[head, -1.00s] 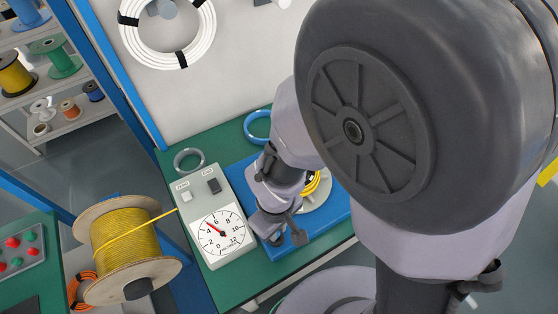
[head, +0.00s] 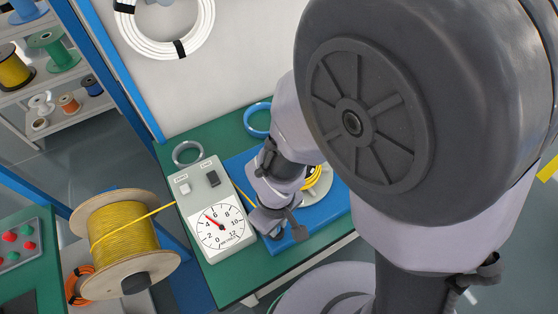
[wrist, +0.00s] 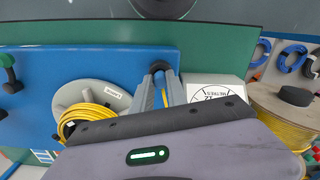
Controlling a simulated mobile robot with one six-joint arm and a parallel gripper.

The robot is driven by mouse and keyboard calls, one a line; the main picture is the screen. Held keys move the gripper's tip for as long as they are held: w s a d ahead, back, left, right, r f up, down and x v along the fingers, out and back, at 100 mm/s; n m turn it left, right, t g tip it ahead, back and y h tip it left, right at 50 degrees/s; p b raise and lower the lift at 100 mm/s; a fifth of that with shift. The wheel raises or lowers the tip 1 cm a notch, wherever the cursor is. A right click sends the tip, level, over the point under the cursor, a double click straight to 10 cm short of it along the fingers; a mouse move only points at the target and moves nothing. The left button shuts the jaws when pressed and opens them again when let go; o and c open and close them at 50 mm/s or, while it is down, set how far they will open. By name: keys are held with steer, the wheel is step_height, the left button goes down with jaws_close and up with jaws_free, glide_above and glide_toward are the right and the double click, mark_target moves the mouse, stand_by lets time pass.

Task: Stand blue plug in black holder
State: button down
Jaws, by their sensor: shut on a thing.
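My gripper (wrist: 160,88) is low over the blue board (wrist: 120,62), its two grey fingers close together. It is shut on what looks like the blue plug (wrist: 159,72), of which only a small bluish part shows between the fingertips. A dark round piece, probably the black holder (wrist: 158,65), is right at the fingertips; I cannot tell whether the plug is in it or just above it. Yellow cable (wrist: 173,86) runs beside the fingers. In the head view my wrist hides the plug and the fingertips.
A coil of yellow cable (wrist: 88,117) lies on a pale round reel (wrist: 72,95) on the board. A dial meter box (head: 219,225) stands left of my gripper, with a yellow cable spool (head: 125,238) beyond it. A blue ring (head: 257,118) lies behind.

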steer(key=shift+f, duration=0.15)
steer(key=c, duration=1.2)
jaws_free()
steer(key=shift+c, duration=0.2)
step_height(320, 180, up, 8)
steer(key=p, duration=0.7)
